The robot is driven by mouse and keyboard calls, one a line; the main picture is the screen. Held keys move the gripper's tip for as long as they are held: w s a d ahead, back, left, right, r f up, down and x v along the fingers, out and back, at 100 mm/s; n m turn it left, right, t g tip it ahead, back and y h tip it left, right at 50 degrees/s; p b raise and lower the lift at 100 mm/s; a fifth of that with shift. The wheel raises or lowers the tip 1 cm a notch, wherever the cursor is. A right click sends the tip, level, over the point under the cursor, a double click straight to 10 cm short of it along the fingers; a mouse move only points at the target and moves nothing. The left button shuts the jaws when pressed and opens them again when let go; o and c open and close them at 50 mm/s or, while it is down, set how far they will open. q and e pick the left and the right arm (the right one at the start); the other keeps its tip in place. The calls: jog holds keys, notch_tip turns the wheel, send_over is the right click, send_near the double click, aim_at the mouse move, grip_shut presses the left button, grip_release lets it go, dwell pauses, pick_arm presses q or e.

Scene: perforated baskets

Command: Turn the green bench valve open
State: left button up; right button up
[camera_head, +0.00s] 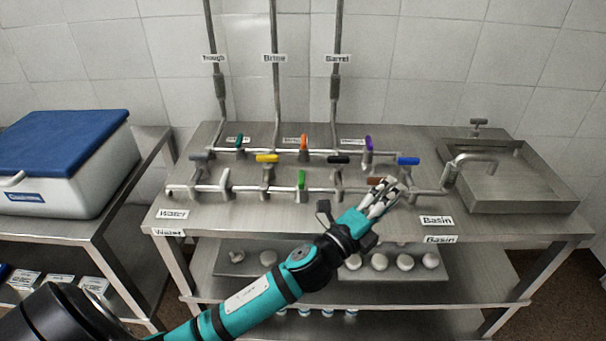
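The green valve handle (301,180) is on the front pipe run of the bench and points roughly toward the bench's front edge. A darker teal handle (239,140) is on the rear run at the left. My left gripper (387,188) is above the front right of the bench, to the right of the green handle and apart from it. Its fingers are near a brown handle (375,181) and partly cover the pipe there. The view is too small to tell how far the fingers are apart. My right gripper is out of view.
Orange (304,142), yellow (267,158), black (338,159), purple (369,143) and blue (408,161) handles crowd the pipes. Three vertical pipes rise behind. A basin (540,185) with a tap is at the right. A blue-lidded cooler (60,150) stands left on another table.

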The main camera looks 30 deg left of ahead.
pick_arm(q)
jog(key=s+d+r+m+g+h, duration=0.1)
jog(key=d+r+m+g+h, duration=0.2)
jog(key=d+r+m+h, duration=0.5)
jog(key=s+d+r+m+g+h, duration=0.1)
jog(key=s+r+m+g+h, duration=0.2)
jog(key=m, duration=0.8)
jog(key=m+g+y, duration=0.9)
jog(key=m+y, duration=1)
jog(key=m, duration=0.5)
send_near(301, 177)
jog(key=p+x, duration=0.3)
jog(key=x, duration=0.6)
jog(key=shift+w, duration=0.15)
jog(key=shift+g, duration=0.3)
grip_shut()
